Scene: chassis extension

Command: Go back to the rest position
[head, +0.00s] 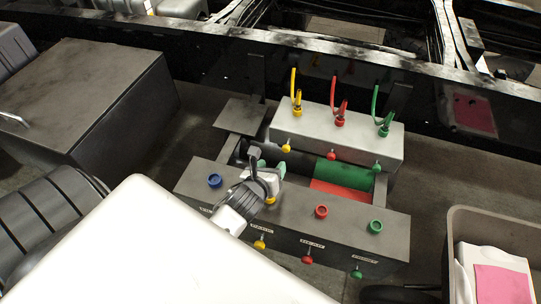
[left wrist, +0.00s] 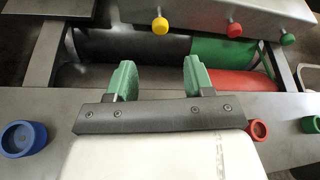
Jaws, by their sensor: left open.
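My left gripper (head: 268,166) is open and empty above the front grey panel (head: 340,222). Its green finger pads show apart in the left wrist view (left wrist: 160,78), with nothing between them. On the panel are a blue socket (head: 214,181), a red socket (head: 321,211) and a green socket (head: 376,226). A yellow socket (head: 271,200) is partly hidden by the gripper. On the grey box behind stand a yellow connector (head: 297,104), a red connector (head: 340,115) and a green connector (head: 384,125), each with an upright hose. My right gripper is not in view.
A black chassis rail (head: 200,62) runs behind the box. A dark grey box (head: 90,95) stands at the left. A grey bin (head: 458,225) with a white container and a pink sheet (head: 503,285) is at the lower right. Black and red-green cylinders lie between panel and box.

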